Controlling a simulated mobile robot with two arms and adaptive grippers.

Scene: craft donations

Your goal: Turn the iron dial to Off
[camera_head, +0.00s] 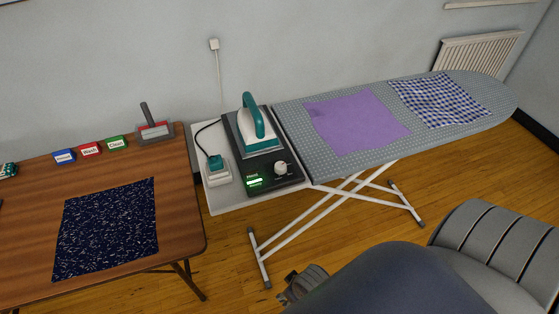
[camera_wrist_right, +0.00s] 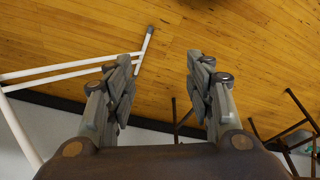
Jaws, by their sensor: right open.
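The iron (camera_head: 253,128), with a teal handle and pale body, stands on a dark base unit (camera_head: 240,145) at the left end of the ironing board. The dial (camera_head: 281,168) is a round white knob at the front right of that base. A lit green display (camera_head: 254,183) sits left of the dial; its text is too small to read surely. My right gripper (camera_head: 290,290) is low at the bottom of the head view, well below the iron. In the right wrist view its fingers (camera_wrist_right: 162,75) are apart with nothing between them. My left gripper is out of view.
The ironing board (camera_head: 375,155) holds a purple cloth (camera_head: 358,121) and a checked cloth (camera_head: 438,100). A wooden table (camera_head: 183,225) at left holds a dark speckled cloth (camera_head: 108,228), small labels and a brush-like tool (camera_head: 154,130). Open floor (camera_head: 225,275) lies between table and board legs.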

